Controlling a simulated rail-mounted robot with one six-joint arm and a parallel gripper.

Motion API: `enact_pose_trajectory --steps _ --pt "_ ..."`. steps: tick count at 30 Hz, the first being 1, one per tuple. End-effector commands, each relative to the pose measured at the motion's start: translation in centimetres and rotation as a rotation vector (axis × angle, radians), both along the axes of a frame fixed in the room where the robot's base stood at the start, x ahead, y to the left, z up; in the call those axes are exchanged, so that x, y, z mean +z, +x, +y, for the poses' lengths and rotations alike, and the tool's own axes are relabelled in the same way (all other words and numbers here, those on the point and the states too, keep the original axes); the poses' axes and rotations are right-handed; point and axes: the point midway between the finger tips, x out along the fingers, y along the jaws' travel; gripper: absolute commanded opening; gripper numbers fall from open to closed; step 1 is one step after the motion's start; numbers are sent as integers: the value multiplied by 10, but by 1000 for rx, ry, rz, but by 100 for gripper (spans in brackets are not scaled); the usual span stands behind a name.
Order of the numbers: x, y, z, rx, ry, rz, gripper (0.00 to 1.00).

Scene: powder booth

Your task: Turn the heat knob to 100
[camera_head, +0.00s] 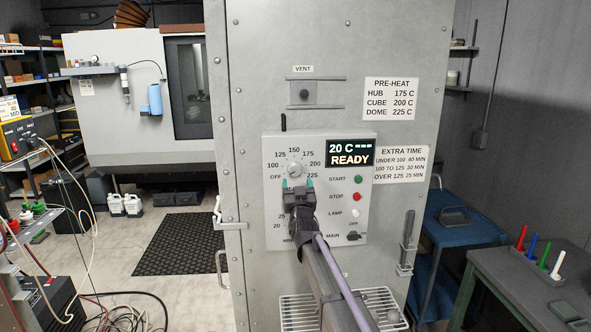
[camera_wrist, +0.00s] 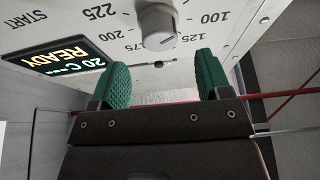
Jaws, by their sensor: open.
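The heat knob (camera_head: 294,170) is a small round light-grey knob on the control panel (camera_head: 343,238), ringed by OFF and numbers from 100 to 225. I cannot tell for sure which mark it points to. It also shows at the top of the wrist view (camera_wrist: 158,25), near 125 and 175. My gripper (camera_head: 298,184) is open, with green fingertips just below the knob in the head view. In the wrist view my gripper (camera_wrist: 160,80) has empty space between its fingers, and the knob is beyond them, apparently untouched. The display (camera_head: 350,153) reads 20 C and READY.
My gripper hides most of a lower dial marked in minutes. Right of it are a green START button (camera_head: 358,179), red STOP button (camera_head: 357,196), lamp button (camera_head: 356,212) and main switch (camera_head: 353,236). A wire rack (camera_head: 300,312) juts out below the panel.

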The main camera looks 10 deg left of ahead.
Motion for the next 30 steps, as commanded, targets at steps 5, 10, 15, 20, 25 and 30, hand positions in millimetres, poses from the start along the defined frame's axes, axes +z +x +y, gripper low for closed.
enact_pose_trajectory --steps 5,10,15,20,25,30 --pt "21 42 9 -1 0 1 71" --pt "25 56 12 0 0 1 71" --pt "24 56 12 0 0 1 71" --pt "23 56 12 0 0 1 58" --pt "24 55 12 0 0 1 42" --pt "24 55 12 0 0 1 26"
